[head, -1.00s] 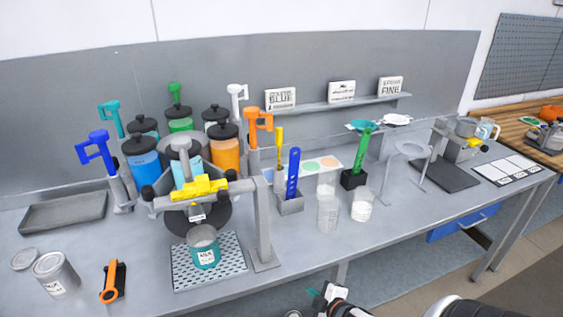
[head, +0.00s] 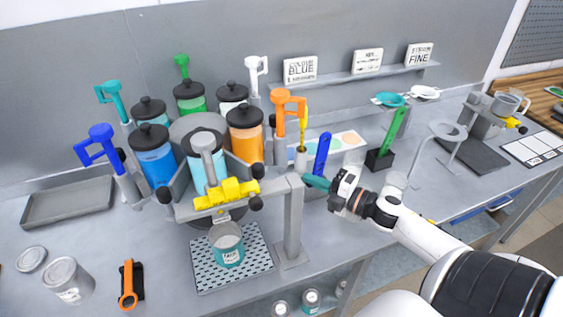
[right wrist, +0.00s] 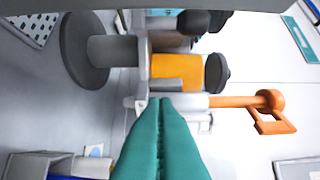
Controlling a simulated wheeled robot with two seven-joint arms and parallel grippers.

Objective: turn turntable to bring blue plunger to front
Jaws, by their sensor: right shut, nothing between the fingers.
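The turntable carries several lidded canisters around a grey hub (head: 190,126). The blue plunger (head: 97,145) stands upright at its left side, beside the blue canister (head: 150,163). The orange plunger (head: 287,100) is at the right, beside the orange canister (head: 245,145). A light-blue canister (head: 196,180) is at the front, behind the yellow clamp (head: 227,193). My right gripper (head: 308,182) is shut and empty, right of the turntable. In the right wrist view its teal fingertips (right wrist: 166,101) overlap the orange plunger's pale tube (right wrist: 190,102); I cannot tell if they touch.
A grey post (head: 292,220) stands between my right gripper and the front canister. A teal-labelled can (head: 228,254) sits on a perforated plate (head: 215,280). Blue (head: 321,150) and green (head: 393,130) upright tools stand near my right wrist.

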